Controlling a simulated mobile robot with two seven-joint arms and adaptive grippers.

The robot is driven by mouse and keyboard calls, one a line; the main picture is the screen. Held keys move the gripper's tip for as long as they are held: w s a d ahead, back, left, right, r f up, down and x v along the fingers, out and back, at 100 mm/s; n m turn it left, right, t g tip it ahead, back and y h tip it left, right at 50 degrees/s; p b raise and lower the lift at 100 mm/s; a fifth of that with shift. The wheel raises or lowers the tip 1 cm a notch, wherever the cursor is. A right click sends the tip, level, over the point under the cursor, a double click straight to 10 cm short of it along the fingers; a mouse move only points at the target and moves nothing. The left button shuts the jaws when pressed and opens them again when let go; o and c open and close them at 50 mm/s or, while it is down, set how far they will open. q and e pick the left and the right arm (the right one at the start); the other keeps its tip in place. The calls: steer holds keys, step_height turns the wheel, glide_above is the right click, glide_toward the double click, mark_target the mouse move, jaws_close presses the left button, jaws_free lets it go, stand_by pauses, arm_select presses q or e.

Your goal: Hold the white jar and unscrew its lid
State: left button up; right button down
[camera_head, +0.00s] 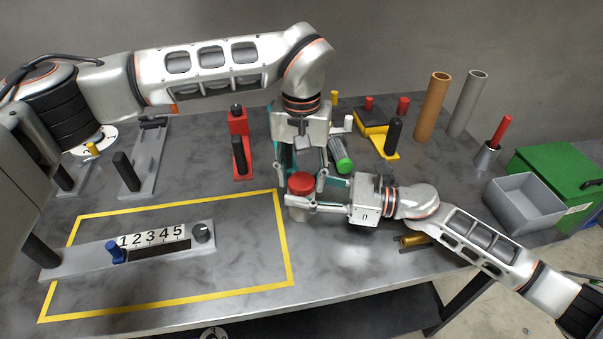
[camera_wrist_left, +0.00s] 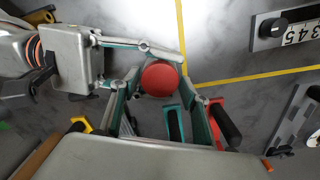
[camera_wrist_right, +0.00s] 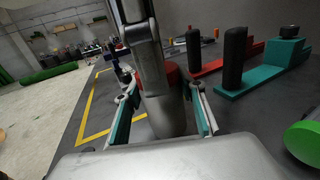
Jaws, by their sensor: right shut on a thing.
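The white jar (camera_head: 298,204) stands upright on the table near the middle, with its round red lid (camera_head: 301,183) on top. My right gripper (camera_head: 300,201) comes in level from the right and is shut on the jar's body below the lid. The jar also shows between its fingers in the right wrist view (camera_wrist_right: 168,118), partly hidden by a finger of my left arm. My left gripper (camera_wrist_left: 160,84) points down from above, its fingers spread on either side of the red lid (camera_wrist_left: 160,77). It looks open, with small gaps beside the lid.
A yellow taped rectangle (camera_head: 285,240) lies left of the jar, around a numbered panel (camera_head: 160,236). A green-ended cylinder (camera_head: 341,157) lies close behind the grippers. A grey bin (camera_head: 527,203) and green box (camera_head: 560,165) are at right.

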arm_select(q)
steer(key=c, duration=0.7)
steer(key=n, duration=0.3)
steer(key=o, duration=1.2)
